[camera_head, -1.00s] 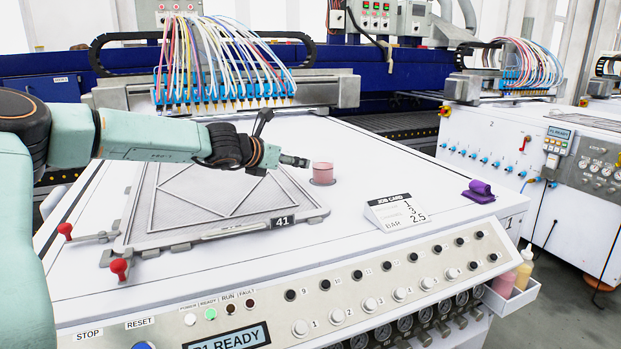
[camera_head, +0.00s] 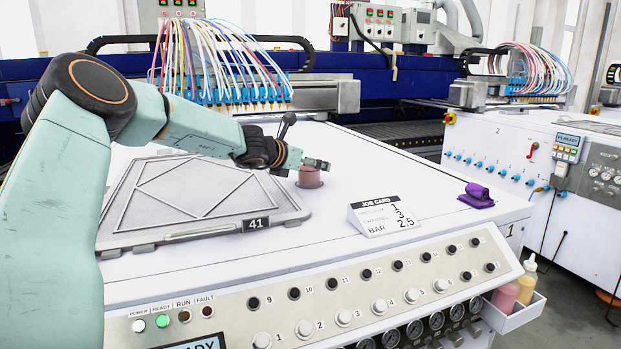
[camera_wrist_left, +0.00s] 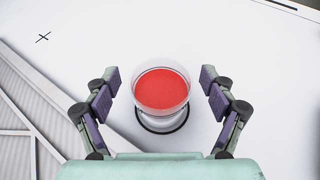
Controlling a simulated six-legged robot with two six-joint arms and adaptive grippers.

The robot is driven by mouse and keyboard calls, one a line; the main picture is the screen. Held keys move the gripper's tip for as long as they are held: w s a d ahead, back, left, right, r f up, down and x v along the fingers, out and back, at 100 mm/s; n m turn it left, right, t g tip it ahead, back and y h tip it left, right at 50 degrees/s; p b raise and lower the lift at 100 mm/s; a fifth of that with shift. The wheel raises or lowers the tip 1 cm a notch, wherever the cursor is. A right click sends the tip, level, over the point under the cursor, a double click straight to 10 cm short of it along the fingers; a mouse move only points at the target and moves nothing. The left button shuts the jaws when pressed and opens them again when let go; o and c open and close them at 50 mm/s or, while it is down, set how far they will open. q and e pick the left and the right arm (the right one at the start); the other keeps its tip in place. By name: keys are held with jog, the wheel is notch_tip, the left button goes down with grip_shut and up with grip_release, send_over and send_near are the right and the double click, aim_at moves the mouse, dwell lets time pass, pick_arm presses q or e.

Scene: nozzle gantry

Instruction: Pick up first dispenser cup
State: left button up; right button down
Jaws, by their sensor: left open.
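The dispenser cup (camera_head: 309,178) is a small pinkish cup standing upright on the white machine top, right of the framed screen. In the left wrist view the cup (camera_wrist_left: 162,92) is clear-walled with red content, on a dark-ringed spot. My left gripper (camera_head: 318,164) is just above and beside the cup in the head view and partly covers it. In the left wrist view my left gripper (camera_wrist_left: 160,95) is open, with one finger on each side of the cup and a gap at both sides. My right gripper is not in view.
The framed screen (camera_head: 202,238) marked 41 lies left of the cup. A job card (camera_head: 383,216) and a purple cloth (camera_head: 476,196) are to the right. The nozzle gantry (camera_head: 222,92) with hoses stands behind. The white top is clear around the cup's right side.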

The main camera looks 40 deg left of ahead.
pick_arm(q)
jog(key=shift+d+r, duration=0.1)
jog(key=shift+w+f, duration=0.1)
jog(key=shift+f, duration=0.1)
jog(key=shift+c, duration=0.4)
jog(key=shift+r, duration=0.15)
jog(key=c, duration=1.4)
notch_tip(320, 180, up, 10)
jog(key=p, duration=0.9)
